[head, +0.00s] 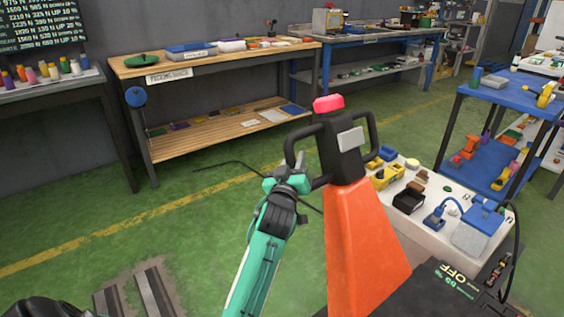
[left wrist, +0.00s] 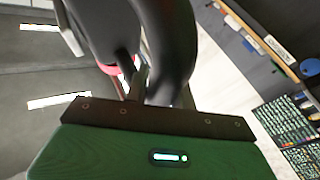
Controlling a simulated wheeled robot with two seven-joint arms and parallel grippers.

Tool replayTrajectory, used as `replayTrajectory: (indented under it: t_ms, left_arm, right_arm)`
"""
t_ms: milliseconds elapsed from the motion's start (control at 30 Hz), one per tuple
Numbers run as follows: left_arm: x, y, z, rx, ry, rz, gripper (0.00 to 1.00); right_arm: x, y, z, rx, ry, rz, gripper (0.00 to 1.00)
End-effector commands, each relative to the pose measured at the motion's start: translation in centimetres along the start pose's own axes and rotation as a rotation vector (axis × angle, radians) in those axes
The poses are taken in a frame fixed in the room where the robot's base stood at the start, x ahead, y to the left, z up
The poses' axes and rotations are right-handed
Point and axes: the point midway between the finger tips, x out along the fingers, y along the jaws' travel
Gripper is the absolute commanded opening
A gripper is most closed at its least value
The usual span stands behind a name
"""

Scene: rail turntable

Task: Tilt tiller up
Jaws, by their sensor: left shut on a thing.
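The tiller (head: 365,245) is an orange column with a black head and a black loop handle on each side. It stands nearly upright, its head leaning a little left. A red button (head: 328,103) caps the head and also shows pink-red in the left wrist view (left wrist: 120,66). My left gripper (head: 298,163) is at the left loop handle (head: 291,140) and is shut on it. In the left wrist view the black handle (left wrist: 172,45) curves down close between the fingers, hiding part of them. My right gripper is not in view.
A white surface with small parts (head: 425,225) lies right of the tiller. A blue cart (head: 520,85) stands at the right. A wooden workbench (head: 215,65) and a blue-framed bench (head: 370,38) stand at the back. Green floor (head: 110,220) is open at the left.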

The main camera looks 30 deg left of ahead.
Motion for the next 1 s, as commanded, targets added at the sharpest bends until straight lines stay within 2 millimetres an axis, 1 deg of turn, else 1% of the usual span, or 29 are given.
replayTrajectory:
  t_ms: [33, 100, 200, 333, 600, 633, 700, 733, 1000]
  left_arm:
    - [-0.8, 1.4, -0.1, 0.005, 0.005, 0.012, 0.00]
    - [-1.5, 2.6, -0.4, 0.024, 0.018, 0.020, 0.00]
    - [-2.2, 3.6, -0.8, 0.043, 0.031, 0.024, 0.00]
    - [-2.5, 4.1, -1.1, 0.054, 0.039, 0.027, 0.00]
    - [-2.5, 4.1, -1.1, 0.056, 0.040, 0.026, 0.00]
    - [-2.5, 4.1, -1.1, 0.056, 0.040, 0.026, 0.31]
    - [-2.5, 4.1, -1.2, 0.056, 0.040, 0.026, 0.45]
    - [-2.5, 4.0, -1.2, 0.056, 0.041, 0.025, 0.47]
    - [-2.5, 4.0, -1.2, 0.056, 0.042, 0.025, 0.47]
  right_arm:
    - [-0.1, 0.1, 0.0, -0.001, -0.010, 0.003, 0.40]
    - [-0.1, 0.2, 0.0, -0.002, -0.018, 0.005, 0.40]
    - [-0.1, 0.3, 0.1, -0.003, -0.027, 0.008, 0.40]
    - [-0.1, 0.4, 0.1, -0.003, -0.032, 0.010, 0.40]
    - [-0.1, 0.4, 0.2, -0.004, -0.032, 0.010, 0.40]
    - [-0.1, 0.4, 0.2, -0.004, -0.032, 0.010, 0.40]
    - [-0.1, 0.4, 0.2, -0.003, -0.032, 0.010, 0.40]
    - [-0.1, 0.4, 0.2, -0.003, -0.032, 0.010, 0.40]
    - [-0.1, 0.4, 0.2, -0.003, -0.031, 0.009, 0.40]
